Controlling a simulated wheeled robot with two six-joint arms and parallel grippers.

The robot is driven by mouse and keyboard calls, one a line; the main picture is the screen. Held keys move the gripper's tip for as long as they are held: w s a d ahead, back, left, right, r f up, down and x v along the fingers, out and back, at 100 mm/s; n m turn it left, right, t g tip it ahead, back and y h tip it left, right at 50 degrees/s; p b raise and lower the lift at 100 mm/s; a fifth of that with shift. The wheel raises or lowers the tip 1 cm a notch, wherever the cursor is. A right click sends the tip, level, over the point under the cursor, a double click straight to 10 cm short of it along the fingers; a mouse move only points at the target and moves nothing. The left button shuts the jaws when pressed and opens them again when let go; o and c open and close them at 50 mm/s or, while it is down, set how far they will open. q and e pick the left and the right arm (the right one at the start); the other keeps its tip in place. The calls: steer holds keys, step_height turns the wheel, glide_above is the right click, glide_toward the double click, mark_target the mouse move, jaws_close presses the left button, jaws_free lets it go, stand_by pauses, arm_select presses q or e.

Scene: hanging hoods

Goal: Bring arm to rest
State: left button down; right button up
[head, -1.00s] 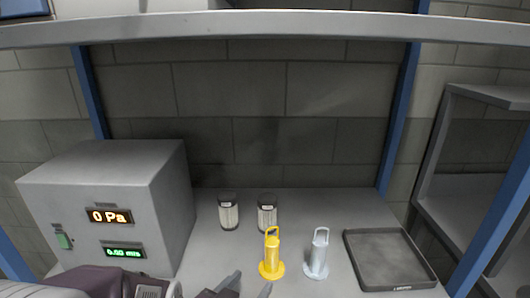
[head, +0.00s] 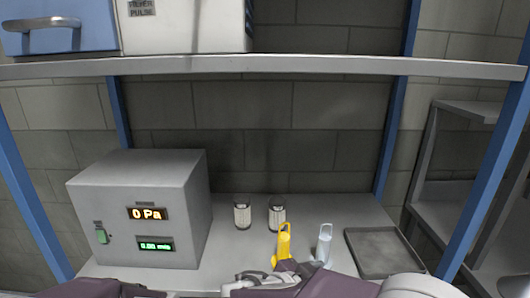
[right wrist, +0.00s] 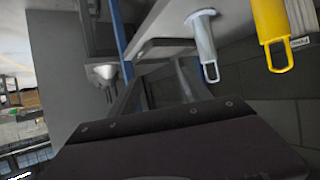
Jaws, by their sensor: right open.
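My right arm (head: 325,283) reaches in from the lower right of the head view, folded low across the front of the bench. Its wrist end lies near the bottom middle. The dark body of my right gripper (right wrist: 180,145) fills the lower part of the right wrist view. It is open, and nothing is seen held in it. A purple part of my left arm (head: 105,288) shows at the bottom left of the head view. My left gripper is outside the frame.
On the bench stand a grey meter box (head: 140,205) reading 0 Pa, two canisters (head: 242,215) (head: 277,214), a yellow handled piece (head: 284,243) and a light grey one (head: 324,243). A dark tray (head: 385,254) lies at right. A shelf edge (head: 270,64) crosses above.

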steer(key=s+d+f+m+g+y+p, duration=0.25)
steer(key=s+d+f+g+p, duration=0.2)
steer(key=s+d+g, duration=0.65)
step_height(320, 180, down, 4)
steer(key=s+a+n+t+y, duration=0.1)
steer(key=s+n+t+y, duration=0.15)
steer(key=n+y, duration=0.2)
steer(key=w+a+f+n+t+y, duration=0.2)
steer(key=w+a+n+y, duration=0.1)
steer(key=a+n, duration=0.3)
steer(key=n, duration=0.2)
steer(key=shift+w+f+n+p, duration=0.3)
steer(key=shift+w+f, duration=0.05)
